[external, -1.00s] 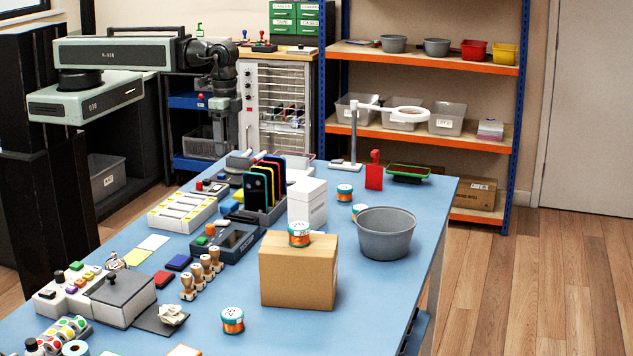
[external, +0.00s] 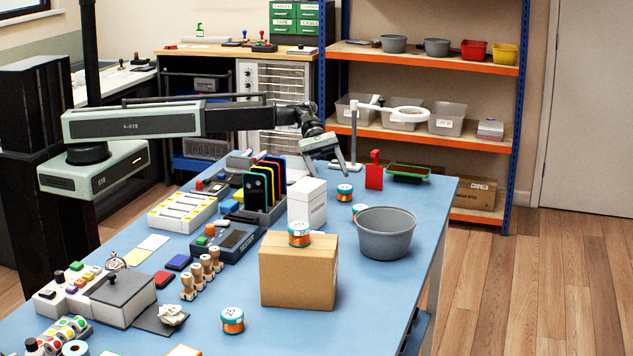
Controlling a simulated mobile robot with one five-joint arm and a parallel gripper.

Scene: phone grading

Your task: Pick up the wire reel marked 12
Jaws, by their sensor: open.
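Several small reels with orange wire and teal rims show. One reel (external: 232,320) stands on the front of the blue table. One reel (external: 299,235) sits on top of the cardboard box (external: 297,278). One reel (external: 344,193) stands near the back, right of a white box. Another reel (external: 358,210) is partly hidden behind the grey bowl. Their labels are too small to read surely, so I cannot tell which is marked 12.
The grey bowl (external: 386,235), a lamp stand (external: 353,140) and a red stand (external: 374,172) are nearby. Wooden stamps (external: 202,274) stand mid-table. The table's front right is mostly clear.

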